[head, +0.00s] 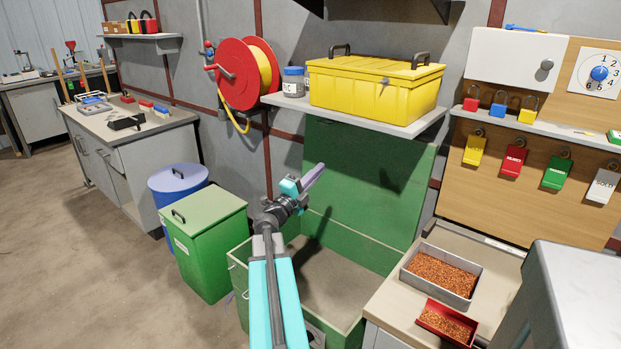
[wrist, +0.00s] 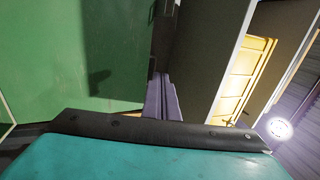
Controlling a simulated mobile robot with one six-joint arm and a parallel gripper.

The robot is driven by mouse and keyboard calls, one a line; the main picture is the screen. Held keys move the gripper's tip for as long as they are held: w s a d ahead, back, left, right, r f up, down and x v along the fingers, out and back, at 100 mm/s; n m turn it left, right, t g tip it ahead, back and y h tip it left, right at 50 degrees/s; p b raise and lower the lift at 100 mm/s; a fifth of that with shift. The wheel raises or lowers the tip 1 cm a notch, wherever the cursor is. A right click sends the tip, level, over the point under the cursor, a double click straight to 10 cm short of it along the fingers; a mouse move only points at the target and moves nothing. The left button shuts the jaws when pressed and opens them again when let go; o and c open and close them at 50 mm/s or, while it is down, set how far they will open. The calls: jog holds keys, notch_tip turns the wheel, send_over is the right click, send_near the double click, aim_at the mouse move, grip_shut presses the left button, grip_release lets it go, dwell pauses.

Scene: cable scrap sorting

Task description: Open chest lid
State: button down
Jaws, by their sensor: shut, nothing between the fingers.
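The big green chest (head: 237,270) stands against the wall below the shelf. Its lid (head: 360,195) is raised and stands upright at the back, so the grey inside (head: 345,288) shows, empty where visible. In the wrist view the green lid (wrist: 50,60) fills the left side. My gripper (head: 318,170), with purple fingers, is above the chest in front of the lid. In the wrist view its fingers (wrist: 158,82) are together with nothing between them. It looks apart from the lid. My arm hides part of the chest's front.
A wall shelf (head: 345,112) with a yellow box (head: 370,95) overhangs the chest. A green bin (head: 208,250) and blue barrel (head: 165,185) stand to the left. A grey tray (head: 408,275) and red tray (head: 430,338) of copper granules sit on the right counter. The left floor is clear.

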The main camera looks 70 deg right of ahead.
jog(key=p+x, duration=0.1)
jog(key=x, duration=0.8)
jog(key=shift+r, duration=0.1)
